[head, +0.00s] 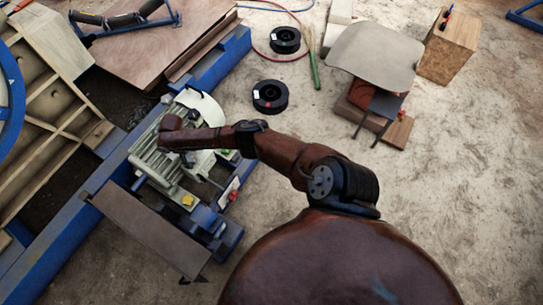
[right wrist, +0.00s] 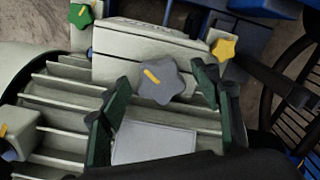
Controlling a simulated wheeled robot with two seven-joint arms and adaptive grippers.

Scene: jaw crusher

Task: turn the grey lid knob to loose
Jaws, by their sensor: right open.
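The grey lid knob (right wrist: 162,84) is star-shaped with a short yellow mark, slanting from upper left to lower right. It sits on the pale lid (right wrist: 140,48) of the crusher in the right wrist view. My right gripper (right wrist: 167,82) is open, with one dark green finger on each side of the knob. A gap shows between the knob and each finger. In the head view my right arm reaches over the pale ribbed machine (head: 165,160) and hides the knob. My left gripper is not in view.
A green knob (right wrist: 82,14) and a yellow knob (right wrist: 224,47) stand on the machine near the grey one. A brown plate (head: 150,230) lies in front of it, and a blue beam (head: 60,235) runs beside it. Black spools (head: 270,97) lie on the floor beyond.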

